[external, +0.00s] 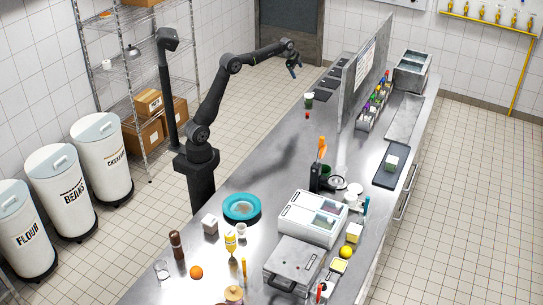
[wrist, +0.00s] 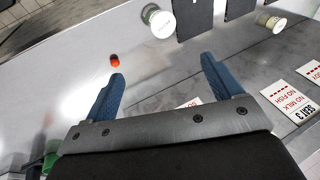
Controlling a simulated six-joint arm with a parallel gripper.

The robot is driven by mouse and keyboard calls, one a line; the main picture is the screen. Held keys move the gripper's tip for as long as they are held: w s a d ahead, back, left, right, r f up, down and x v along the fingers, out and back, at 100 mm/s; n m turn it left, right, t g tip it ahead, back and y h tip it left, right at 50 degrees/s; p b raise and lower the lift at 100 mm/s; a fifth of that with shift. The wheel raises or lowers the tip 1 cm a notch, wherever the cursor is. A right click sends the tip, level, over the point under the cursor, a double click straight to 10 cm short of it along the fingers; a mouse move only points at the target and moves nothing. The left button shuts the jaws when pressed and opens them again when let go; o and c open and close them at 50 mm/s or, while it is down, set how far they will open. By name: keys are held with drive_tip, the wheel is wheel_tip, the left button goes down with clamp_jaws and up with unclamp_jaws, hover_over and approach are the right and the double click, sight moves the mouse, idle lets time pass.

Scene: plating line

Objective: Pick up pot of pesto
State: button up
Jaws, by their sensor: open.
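A small dark green pot with a pale top (external: 308,101) stands on the counter left of the upright partition in the external view. The pale-topped pot with a greenish side (wrist: 158,21) at the top of the wrist view looks like the same one; its label cannot be read, so I cannot confirm that it is pesto. My gripper (external: 293,68) is raised above and left of that pot in the external view. In the wrist view my gripper (wrist: 162,68) has its blue fingers wide apart with nothing between them, and the pot lies beyond the fingertips.
A small red item (wrist: 115,60) lies near the pot. Dark trays (external: 330,80) sit behind it. The grey partition (external: 365,75) with cards (wrist: 284,98) stands close to its right. Another small pot (wrist: 270,22) shows at upper right. The counter in front (external: 270,160) is clear.

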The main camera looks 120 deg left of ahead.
drive_tip(key=f+n, duration=0.1)
drive_tip(key=n, duration=0.1)
drive_tip(key=n+g+y, duration=0.1)
drive_tip(key=n+y, duration=0.1)
drive_tip(key=n, duration=1.2)
approach(309, 95)
drive_tip(key=x, duration=0.4)
drive_tip(key=shift+w+d+f, duration=0.15)
drive_tip(key=shift+w+f, duration=0.05)
drive_tip(key=shift+f, duration=0.05)
drive_tip(key=shift+x, duration=2.85)
drive_tip(key=shift+s, duration=0.2)
drive_tip(key=c, duration=1)
drive_tip(key=shift+c, duration=0.2)
drive_tip(key=shift+r, duration=0.15)
